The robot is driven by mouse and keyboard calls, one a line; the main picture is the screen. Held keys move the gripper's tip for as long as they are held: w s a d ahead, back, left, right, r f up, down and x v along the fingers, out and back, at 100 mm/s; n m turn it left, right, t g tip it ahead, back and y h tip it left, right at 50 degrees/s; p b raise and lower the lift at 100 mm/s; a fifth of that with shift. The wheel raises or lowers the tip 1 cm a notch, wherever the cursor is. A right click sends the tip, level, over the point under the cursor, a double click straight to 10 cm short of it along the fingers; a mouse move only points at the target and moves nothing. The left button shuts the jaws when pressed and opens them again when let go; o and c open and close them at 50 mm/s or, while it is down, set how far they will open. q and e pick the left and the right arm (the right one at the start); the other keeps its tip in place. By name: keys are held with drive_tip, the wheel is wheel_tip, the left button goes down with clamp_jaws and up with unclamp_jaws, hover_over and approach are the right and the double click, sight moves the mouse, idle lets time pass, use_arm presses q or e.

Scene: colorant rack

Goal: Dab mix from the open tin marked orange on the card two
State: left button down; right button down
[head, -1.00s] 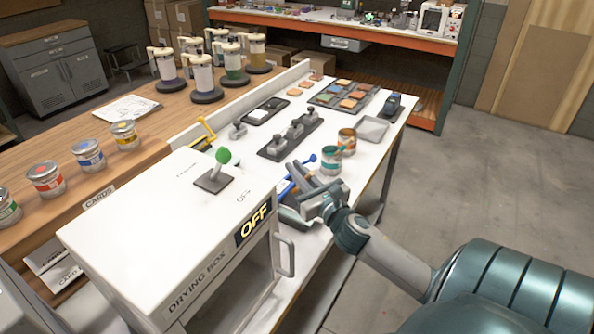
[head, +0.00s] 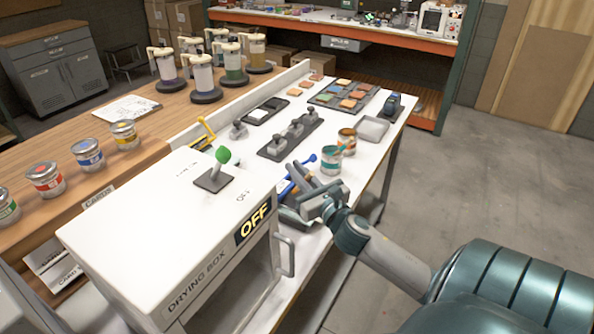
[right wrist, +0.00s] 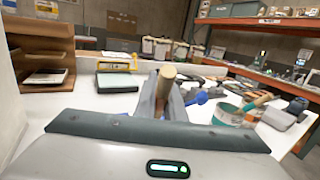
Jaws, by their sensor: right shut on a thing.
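An open tin with an orange band (head: 347,137) stands beyond the gripper, behind an open teal-banded tin (head: 331,163). The teal tin (right wrist: 229,114) shows with a stick leaning at its rim in the wrist view. My left gripper is out of view.
The drying box (head: 135,215), marked OFF, stands at the near end. A blue-handled tool (head: 311,158) lies close to my gripper. A dark block with metal knobs (head: 290,140), colour swatches (head: 345,95) and a grey tray (head: 373,130) occupy the bench. The floor on the right is clear.

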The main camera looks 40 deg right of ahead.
drive_tip(key=shift+f, duration=0.45)
idle(0.3)
drive_tip(key=shift+f, duration=0.1)
idle(1.6)
wheel_tip(320, 180, up, 7)
drive_tip(key=p, duration=0.7)
idle(0.4)
idle(0.7)
